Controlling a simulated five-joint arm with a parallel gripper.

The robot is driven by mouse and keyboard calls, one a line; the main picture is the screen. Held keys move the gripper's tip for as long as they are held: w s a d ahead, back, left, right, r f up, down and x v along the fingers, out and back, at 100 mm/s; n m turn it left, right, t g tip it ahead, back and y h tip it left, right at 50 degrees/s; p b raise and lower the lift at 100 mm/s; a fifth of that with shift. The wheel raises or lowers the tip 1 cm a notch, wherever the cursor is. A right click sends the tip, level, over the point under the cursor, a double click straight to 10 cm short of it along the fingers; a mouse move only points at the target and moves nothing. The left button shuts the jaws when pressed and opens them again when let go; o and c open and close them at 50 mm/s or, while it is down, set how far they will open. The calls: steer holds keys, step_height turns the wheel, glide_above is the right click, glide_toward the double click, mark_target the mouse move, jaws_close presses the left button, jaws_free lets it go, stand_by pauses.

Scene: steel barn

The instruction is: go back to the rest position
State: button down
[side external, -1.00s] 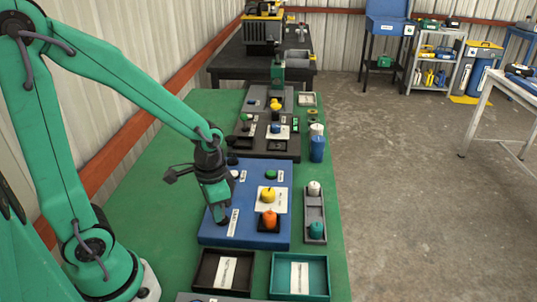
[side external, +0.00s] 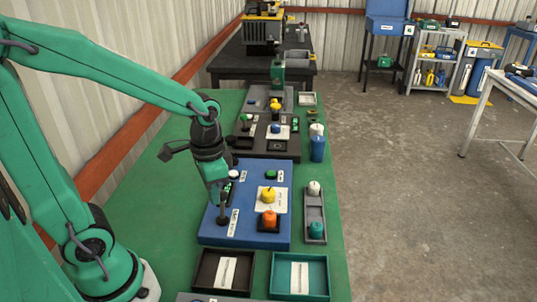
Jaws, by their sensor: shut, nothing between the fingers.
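My gripper (side external: 222,218) points down over the left front part of the blue board (side external: 259,243). It is shut with nothing in it. I cannot tell whether its tips touch the board or stand just above it. The board carries a yellow knob (side external: 268,195) on a white plate, an orange knob (side external: 269,218) on a black plate, a green button (side external: 271,175) and a white button (side external: 234,174). My wrist stands above the board's left edge and hides part of it.
Right of the board lies a grey tray (side external: 315,204) with a white piece and a teal piece. A dark tray (side external: 225,270) and a teal tray (side external: 299,273) lie in front. A blue container (side external: 317,149) stands farther back. The green table (side external: 150,200) is bare at left.

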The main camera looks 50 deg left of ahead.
steer(key=shift+r, duration=0.45)
steer(key=shift+r, duration=0.15)
steer(key=s+r+n+t, duration=0.3)
steer(key=s+r+t, duration=0.1)
steer(key=r, duration=0.5)
steer(key=shift+r+t, duration=0.3)
steer(key=shift+t, duration=0.5)
